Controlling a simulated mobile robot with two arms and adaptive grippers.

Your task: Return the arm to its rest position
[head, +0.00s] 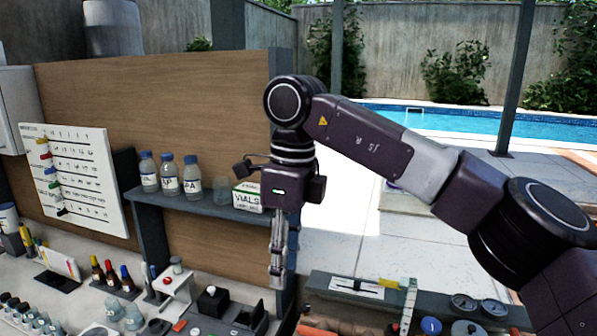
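My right arm comes in from the right edge, bends at a dark round joint and points down. Its gripper (277,280) hangs below the dark wrist, in front of the end of the wooden panel and just right of the VIALS box (248,197). The fingers show edge-on as one narrow grey column, so I cannot tell whether they are open or shut. No object shows at the fingertips. My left gripper is not in view.
A grey shelf (190,204) on the wooden panel (150,90) holds several blue-capped bottles (169,175). Below, the bench carries vials, droppers and a small black-topped device (212,300). A lower ledge (400,298) at right holds round gauges (463,303). The pool (440,120) lies behind.

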